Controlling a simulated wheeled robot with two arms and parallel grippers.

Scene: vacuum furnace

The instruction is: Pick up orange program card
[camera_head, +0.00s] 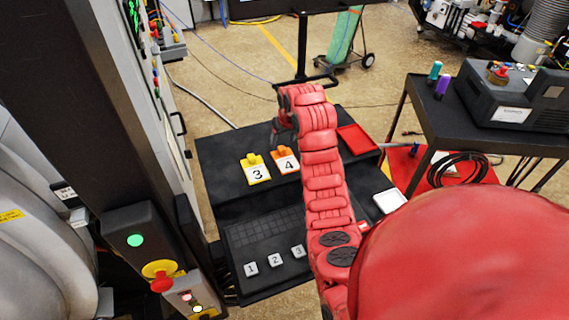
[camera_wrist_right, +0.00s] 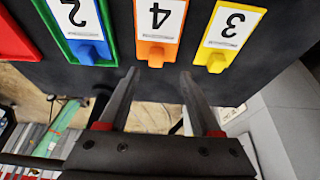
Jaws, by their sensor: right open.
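The orange program card (camera_head: 286,161), marked 4, lies flat on the black shelf, beside the yellow card marked 3 (camera_head: 256,172). In the right wrist view the orange card (camera_wrist_right: 160,22) appears upside down, with its orange tab (camera_wrist_right: 155,54) toward my fingers. My right gripper (camera_wrist_right: 158,74) is open and empty; its fingertips are apart, just short of the tab. In the head view my right gripper (camera_head: 279,131) is at the far side of the orange card, partly hidden by my arm. My left gripper is not in view.
A blue card marked 2 in a green frame (camera_wrist_right: 82,30) lies beside the orange one, hidden by my arm in the head view. A red tray (camera_head: 357,140) is right of my arm. A control panel (camera_head: 157,262) stands left. A dark cart (camera_head: 480,125) stands right.

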